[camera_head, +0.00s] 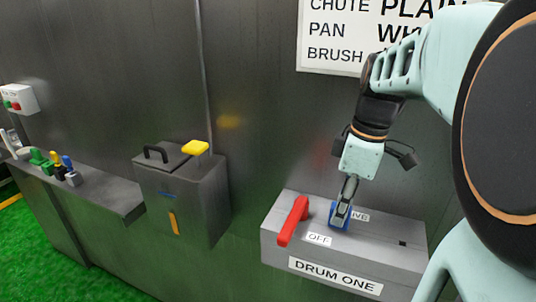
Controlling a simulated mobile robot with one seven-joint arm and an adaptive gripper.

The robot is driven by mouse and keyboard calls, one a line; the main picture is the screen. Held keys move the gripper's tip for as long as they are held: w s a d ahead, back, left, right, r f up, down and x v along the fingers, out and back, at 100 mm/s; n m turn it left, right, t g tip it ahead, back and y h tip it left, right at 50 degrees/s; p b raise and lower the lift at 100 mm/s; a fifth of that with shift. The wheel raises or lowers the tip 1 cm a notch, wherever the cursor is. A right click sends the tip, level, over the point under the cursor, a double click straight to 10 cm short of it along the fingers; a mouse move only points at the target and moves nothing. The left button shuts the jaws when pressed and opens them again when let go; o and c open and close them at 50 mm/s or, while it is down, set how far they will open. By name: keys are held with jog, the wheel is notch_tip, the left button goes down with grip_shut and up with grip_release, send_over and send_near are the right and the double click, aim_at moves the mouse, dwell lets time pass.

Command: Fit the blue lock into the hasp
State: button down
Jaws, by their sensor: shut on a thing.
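My gripper (345,201) is above the grey box labelled DRUM ONE (275,247) on the metal wall, pointing down. Its fingers are shut on the blue lock (339,221), which sits at or just above the box's top, between the OFF label and a partly covered label ending in "VE". The fingers hide part of the lock. A red lever (293,221) lies to the left of the lock, tilted across the box's top. I cannot make out the hasp, and I cannot tell whether the lock touches the box.
A grey box with a black handle and a yellow knob (195,147) stands to the left. Farther left, a metal ledge (105,193) carries several small coloured items (59,165). A button box (18,98) and a sign (330,40) are on the wall.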

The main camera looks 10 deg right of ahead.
jog(key=shift+f, duration=0.15)
jog(key=c, duration=1.6)
grip_release()
notch_tip(320, 180, up, 12)
jog(key=d, duration=0.1)
jog(key=shift+s, duration=0.4)
jog(key=shift+d, duration=0.1)
